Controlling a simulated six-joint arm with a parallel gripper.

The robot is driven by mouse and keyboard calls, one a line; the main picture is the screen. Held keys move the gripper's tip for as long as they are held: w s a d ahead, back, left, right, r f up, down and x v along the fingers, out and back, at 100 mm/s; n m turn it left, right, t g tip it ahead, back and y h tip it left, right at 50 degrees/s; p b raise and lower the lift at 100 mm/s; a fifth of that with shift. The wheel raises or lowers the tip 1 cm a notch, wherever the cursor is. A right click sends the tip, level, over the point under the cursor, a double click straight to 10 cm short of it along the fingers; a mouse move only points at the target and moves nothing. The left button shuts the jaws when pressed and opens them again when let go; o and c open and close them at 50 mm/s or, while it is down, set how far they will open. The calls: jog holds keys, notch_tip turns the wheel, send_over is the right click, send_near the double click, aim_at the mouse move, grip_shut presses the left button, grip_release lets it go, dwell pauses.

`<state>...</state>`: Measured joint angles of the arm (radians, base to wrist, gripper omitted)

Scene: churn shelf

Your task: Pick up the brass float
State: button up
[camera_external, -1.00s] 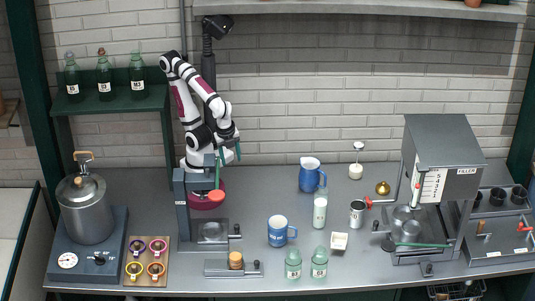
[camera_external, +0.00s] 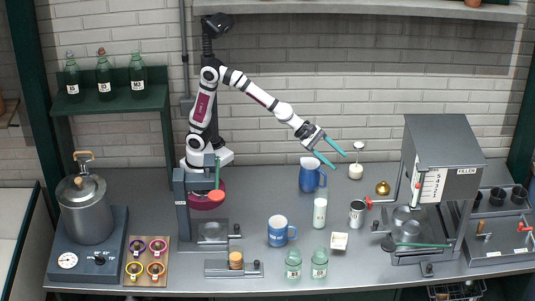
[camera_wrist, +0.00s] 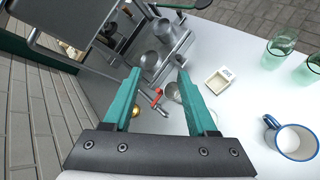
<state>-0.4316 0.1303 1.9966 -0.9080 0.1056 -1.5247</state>
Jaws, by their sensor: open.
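The brass float (camera_external: 382,188) is a small round golden piece with a knob on top. It stands on the counter left of the filler machine and behind the metal cup. In the wrist view the brass float (camera_wrist: 137,110) shows partly, beside the inner edge of my left-hand finger. My gripper (camera_external: 334,156) has teal fingers spread apart with nothing between them. In the wrist view my gripper (camera_wrist: 158,75) points toward the filler area.
The blue jug (camera_external: 311,175) stands below my gripper. The metal cup (camera_external: 357,213), a red-handled tap (camera_external: 369,202) and the filler machine (camera_external: 440,160) are close to the float.

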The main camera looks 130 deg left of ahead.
aim_at(379, 187)
jog(key=s+a+f+n+g+y, duration=0.2)
jog(key=a+n+y, duration=0.1)
jog(key=a+n, duration=0.55)
jog(key=s+a+f+n+g+y, duration=0.2)
jog(key=a+f+n+y, duration=0.1)
jog(key=a+n, duration=0.55)
notch_tip(379, 187, down, 15)
jog(key=m, duration=0.2)
jog(key=x, duration=1.6)
jog(key=shift+s+a+r, duration=0.2)
jog(key=shift+s+a, duration=0.2)
grip_shut()
